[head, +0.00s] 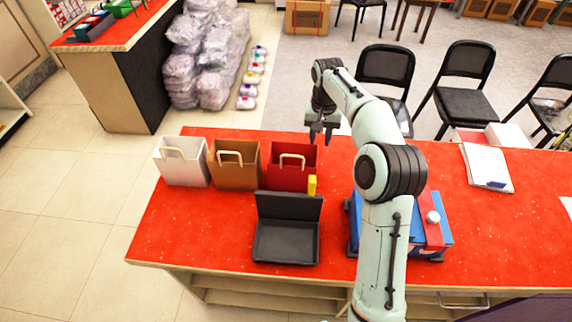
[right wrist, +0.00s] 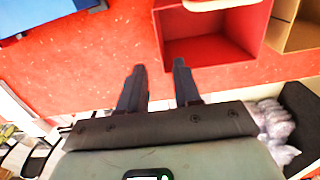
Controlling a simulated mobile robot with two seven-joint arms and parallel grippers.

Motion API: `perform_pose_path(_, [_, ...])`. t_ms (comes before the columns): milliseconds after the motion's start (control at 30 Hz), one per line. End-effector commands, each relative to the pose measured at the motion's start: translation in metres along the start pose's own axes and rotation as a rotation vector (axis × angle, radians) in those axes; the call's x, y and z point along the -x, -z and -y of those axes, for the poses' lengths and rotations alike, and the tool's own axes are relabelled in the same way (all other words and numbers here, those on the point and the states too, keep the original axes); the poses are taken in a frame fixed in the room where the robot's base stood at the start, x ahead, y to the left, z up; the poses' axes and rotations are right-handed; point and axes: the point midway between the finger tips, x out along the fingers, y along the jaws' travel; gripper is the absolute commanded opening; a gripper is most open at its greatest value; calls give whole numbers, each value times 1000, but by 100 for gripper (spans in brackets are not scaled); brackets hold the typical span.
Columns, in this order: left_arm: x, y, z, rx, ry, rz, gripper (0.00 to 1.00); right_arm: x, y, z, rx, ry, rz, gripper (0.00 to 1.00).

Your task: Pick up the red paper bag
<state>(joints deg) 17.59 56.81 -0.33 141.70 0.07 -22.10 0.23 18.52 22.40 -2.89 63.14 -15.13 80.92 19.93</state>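The red paper bag (head: 285,180) stands upright on the red counter, right of a brown bag, with a tan loop handle on top. A yellow item (head: 312,185) stands at its front right corner. My right gripper (head: 321,136) is above the counter, just beyond the bag's right back corner. In the right wrist view its two fingers (right wrist: 159,80) are apart with nothing between them. There the open red bag (right wrist: 210,52) lies ahead of the fingertips and to the right, apart from them. My left gripper is not in view.
The brown bag (head: 235,172) and a white bag (head: 181,168) stand to the left. A black open tray (head: 286,243) is in front. A blue box (head: 432,240) sits beside my arm, partly hidden. Papers (head: 487,165) lie at right. Black chairs (head: 466,100) stand behind the counter.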

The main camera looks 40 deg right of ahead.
Motion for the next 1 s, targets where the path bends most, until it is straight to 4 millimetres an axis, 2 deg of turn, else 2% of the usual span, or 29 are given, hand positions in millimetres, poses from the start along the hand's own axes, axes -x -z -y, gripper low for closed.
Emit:
perform_pose_path(33, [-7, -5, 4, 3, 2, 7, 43, -16, -2, -2, 0, -4, 6, 33])
perform_pose_path(233, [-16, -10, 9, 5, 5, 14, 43, -53, -2, -1, 1, -3, 6, 33])
perform_pose_path(533, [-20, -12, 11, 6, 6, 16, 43, -76, -3, 0, 1, -2, 3, 33])
perform_pose_path(800, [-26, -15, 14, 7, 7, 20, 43, -114, -8, 3, 1, -2, 5, 33])
perform_pose_path(1000, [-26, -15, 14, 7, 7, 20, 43, -120, -7, 4, 1, 0, 0, 33])
